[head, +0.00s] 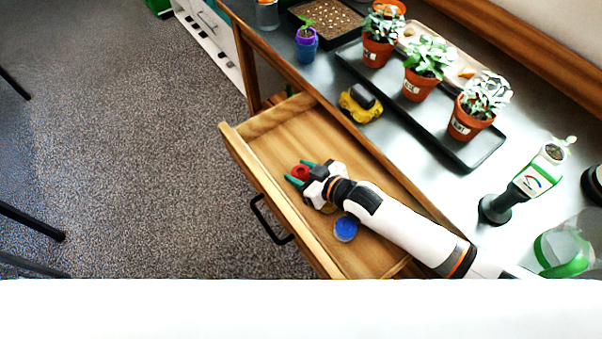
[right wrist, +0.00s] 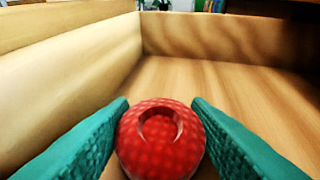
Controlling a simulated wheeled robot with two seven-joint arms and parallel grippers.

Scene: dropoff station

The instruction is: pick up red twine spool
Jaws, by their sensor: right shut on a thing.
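The red twine spool (head: 300,172) is inside the open wooden drawer (head: 270,128), between the green fingers of my right gripper (head: 301,174). In the right wrist view the spool (right wrist: 160,138) is round with a recess in its top, and the green fingers touch it on both sides. My right gripper is shut on it. Whether the spool rests on the drawer floor or is lifted I cannot tell. My left gripper is not in view.
A blue spool (head: 345,229) lies in the drawer beside my right arm, with a yellowish thing partly hidden near it. The workbench behind holds potted plants on a black tray (head: 482,152), a yellow thing (head: 358,106) and a green-white tool (head: 530,183). Drawer walls surround the gripper.

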